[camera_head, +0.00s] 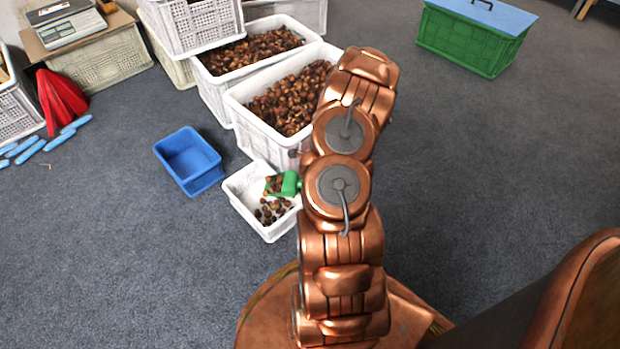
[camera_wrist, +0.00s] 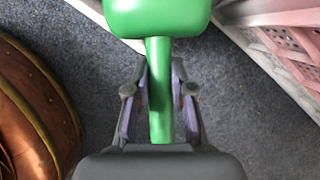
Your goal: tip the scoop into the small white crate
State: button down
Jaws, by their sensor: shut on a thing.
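The small white crate (camera_head: 246,211) stands on the floor in front of the large crates, with several chestnuts lying on its bottom. The green scoop (camera_head: 290,184) is over the crate's right part, with several chestnuts at its mouth. In the wrist view the back of the scoop (camera_wrist: 157,14) fills the top, and its handle runs down between the fingers. My gripper (camera_wrist: 160,92) is shut on that handle. In the head view my arm hides the gripper. The wrist view does not show the scoop's contents.
Two large white crates full of chestnuts (camera_head: 234,103) stand just behind the small crate. An empty blue bin (camera_head: 190,162) is to its left. A green crate with a blue lid (camera_head: 465,50) is at the back right. Floor at the right is clear.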

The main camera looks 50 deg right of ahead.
jog(key=shift+w+a+r+g+h+p, duration=0.1)
jog(key=shift+r+g+h+p, duration=0.2)
jog(key=shift+p, duration=0.35)
jog(key=shift+w+a+r+g+y+p, duration=0.1)
jog(key=shift+w+a+r+p, duration=0.05)
jog(key=shift+r+p, duration=0.4)
jog(key=shift+w+a+r+g+h+p, duration=0.1)
jog(key=shift+r+g+h+p, duration=0.15)
jog(key=shift+p, duration=0.45)
jog(key=shift+w+a+r+g+h+p, duration=0.15)
jog(key=shift+w+r+g+h+p, duration=0.25)
jog(key=shift+r+p, duration=0.4)
jog(key=shift+w+f, duration=0.1)
jog(key=shift+f, duration=0.1)
jog(key=shift+w+a+r+g+h+b, duration=0.25)
jog(key=shift+w+r+g+b, duration=0.25)
jog(key=shift+b, duration=0.35)
jog(key=shift+w+a+r+b, duration=0.15)
jog(key=shift+w+r+b, duration=0.1)
jog(key=shift+b, duration=0.4)
jog(key=w+a+r+g+h+b, duration=0.3)
jog(key=w+a+r+g+b, duration=0.1)
jog(key=b, duration=1)
jog(key=shift+w+r+g, duration=0.5)
jog(key=shift+w+g, duration=0.05)
jog(key=shift+w, duration=0.1)
jog(key=shift+s, duration=0.1)
